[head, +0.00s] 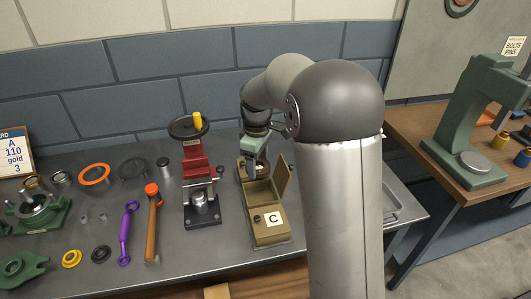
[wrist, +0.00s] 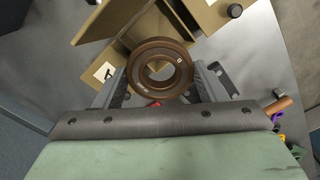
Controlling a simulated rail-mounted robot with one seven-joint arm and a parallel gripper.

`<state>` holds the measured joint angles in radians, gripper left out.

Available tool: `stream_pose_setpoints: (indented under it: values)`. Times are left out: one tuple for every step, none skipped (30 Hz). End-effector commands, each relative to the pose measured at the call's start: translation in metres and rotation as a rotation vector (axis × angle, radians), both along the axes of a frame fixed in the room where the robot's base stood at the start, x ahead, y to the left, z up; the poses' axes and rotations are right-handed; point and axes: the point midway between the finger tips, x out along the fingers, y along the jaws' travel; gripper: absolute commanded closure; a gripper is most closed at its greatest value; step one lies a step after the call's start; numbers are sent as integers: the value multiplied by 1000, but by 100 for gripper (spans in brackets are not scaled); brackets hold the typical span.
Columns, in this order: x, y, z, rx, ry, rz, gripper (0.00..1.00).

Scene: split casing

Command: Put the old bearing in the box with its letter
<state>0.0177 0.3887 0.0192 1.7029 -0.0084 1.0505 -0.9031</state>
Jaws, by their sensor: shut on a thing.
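The old bearing, a brown ring (wrist: 160,70) with a small mark too small to read, is in the wrist view between the fingers of my gripper (wrist: 158,88). The fingers are shut on it. In the head view my gripper (head: 256,160) is over the back part of an olive-tan box (head: 268,236); the bearing is hardly visible there. The box's front face has a label C (head: 273,219), and a lid (head: 284,174) stands open at its right. In the wrist view, tan box parts lie beyond the bearing, with a label A (wrist: 105,72).
A red press (head: 198,172) stands left of the box. A hammer (head: 152,220), a purple wrench (head: 128,232) and several rings lie further left on the grey bench. A green press (head: 475,130) stands on the wooden table at right. A grey tray is partly behind my arm.

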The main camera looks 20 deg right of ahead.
Motion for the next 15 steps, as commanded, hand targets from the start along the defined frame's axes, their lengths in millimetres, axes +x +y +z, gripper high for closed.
stream_pose_setpoints:
  values:
    - [1,2,-1,0,0,11,67]
    - [1,2,-3,-1,-1,15,67]
    - [2,2,-4,0,-1,19,67]
    - [2,2,-5,0,-1,20,67]
    - [2,2,-6,0,-1,21,67]
    - [2,2,-8,0,-1,21,67]
    - [2,2,-10,0,-1,20,67]
    - [2,2,-11,0,-1,20,67]
    - [2,2,-14,0,-1,19,67]
    - [2,2,-16,0,-1,19,67]
    - [2,2,-19,-1,-1,19,67]
    - [2,2,-22,-1,-1,19,67]
    - [2,2,-25,-1,-1,19,67]
    - [1,2,-28,-1,-1,19,67]
    - [1,2,-32,-1,-1,18,67]
